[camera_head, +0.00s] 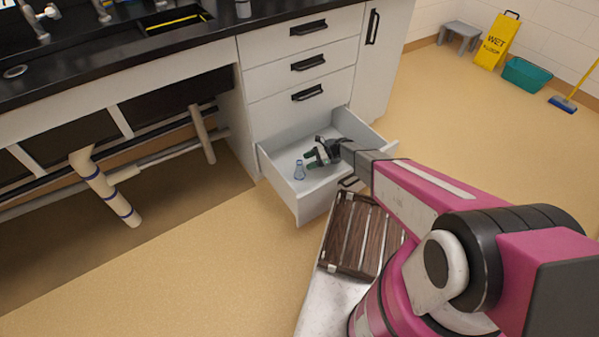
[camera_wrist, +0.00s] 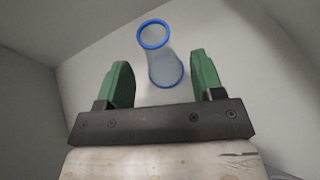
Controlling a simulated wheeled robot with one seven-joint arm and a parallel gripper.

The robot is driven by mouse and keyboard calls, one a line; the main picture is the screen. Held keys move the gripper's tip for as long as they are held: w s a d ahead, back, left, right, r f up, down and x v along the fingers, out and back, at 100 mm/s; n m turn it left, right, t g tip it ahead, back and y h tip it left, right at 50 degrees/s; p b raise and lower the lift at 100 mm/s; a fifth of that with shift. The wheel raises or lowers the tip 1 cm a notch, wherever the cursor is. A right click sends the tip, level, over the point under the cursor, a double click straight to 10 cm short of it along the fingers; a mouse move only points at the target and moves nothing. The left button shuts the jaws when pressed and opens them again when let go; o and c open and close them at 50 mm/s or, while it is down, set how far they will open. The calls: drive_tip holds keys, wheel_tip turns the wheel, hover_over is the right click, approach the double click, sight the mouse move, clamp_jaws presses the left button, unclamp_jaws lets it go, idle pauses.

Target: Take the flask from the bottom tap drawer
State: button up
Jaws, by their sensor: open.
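The flask (camera_head: 299,170) is small and bluish, and stands inside the open bottom drawer (camera_head: 298,209), near its left side. In the wrist view the flask (camera_wrist: 164,62) shows a blue rim and clear, pale body, just beyond the gap between the green fingers. My gripper (camera_head: 309,158) reaches into the drawer just right of the flask. In the wrist view my gripper (camera_wrist: 160,82) is open and empty, with one finger on each side of the line to the flask. Whether the fingers overlap the flask in depth is unclear.
The drawer walls surround my gripper. Closed drawers (camera_head: 305,63) with black handles sit above, under the black counter (camera_head: 110,60). A wooden slatted rack (camera_head: 355,233) lies in front of the drawer. Pipes (camera_head: 105,190) run under the counter at left.

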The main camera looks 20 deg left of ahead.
sight(300, 169)
drive_tip(key=shift+s+r+x, duration=0.1)
drive_tip(key=shift+r+x, duration=0.05)
drive_tip(key=shift+x, duration=1)
drive_tip(key=shift+s+r+x, duration=0.1)
drive_tip(key=shift+r+x, duration=0.05)
drive_tip(key=shift+x, duration=1)
drive_tip(key=shift+s+r+x, duration=0.1)
drive_tip(key=shift+r+x, duration=0.05)
drive_tip(key=shift+x, duration=1)
drive_tip(key=c, duration=1)
